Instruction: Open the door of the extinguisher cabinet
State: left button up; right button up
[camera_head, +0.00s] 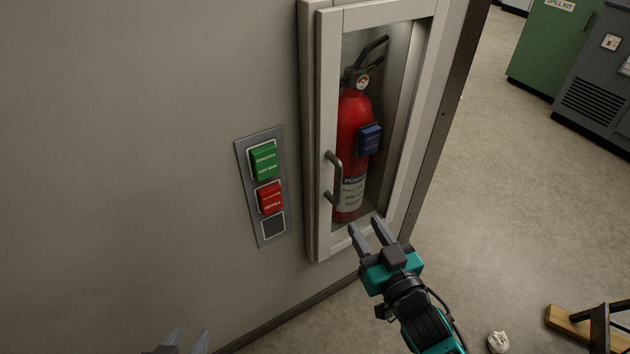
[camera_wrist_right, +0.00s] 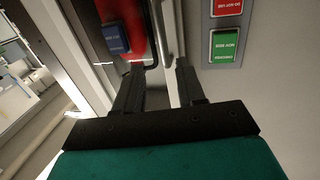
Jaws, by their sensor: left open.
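The extinguisher cabinet (camera_head: 309,130) is on the wall, with a pale-framed door (camera_head: 328,95) that looks shut. A grey bar handle (camera_head: 338,180) is on the door's left side; part of it appears in the right wrist view (camera_wrist_right: 154,45). A red fire extinguisher (camera_head: 352,125) with a blue box stands inside. My right gripper (camera_head: 366,230) is open and empty, below and right of the handle, apart from it. In the right wrist view the handle shows beyond the gap between its fingers. My left gripper (camera_head: 188,336) is open at the bottom edge, mostly cut off.
A wall panel (camera_head: 274,226) with a green button (camera_head: 264,161) and a red button (camera_head: 270,197) is left of the cabinet. A green cabinet (camera_head: 548,50) and a grey unit (camera_head: 590,85) stand at the far right. Open floor (camera_head: 490,190) lies right of the wall.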

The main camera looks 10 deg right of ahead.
aim_at(340, 187)
jog(key=w, duration=0.4)
jog(key=w+a+b, duration=0.1)
jog(key=w, duration=0.3)
jog(key=w+a, duration=0.1)
jog(key=w, duration=0.4)
jog(key=shift+w+a+r, duration=0.1)
jog(key=shift+a, duration=0.15)
grip_shut()
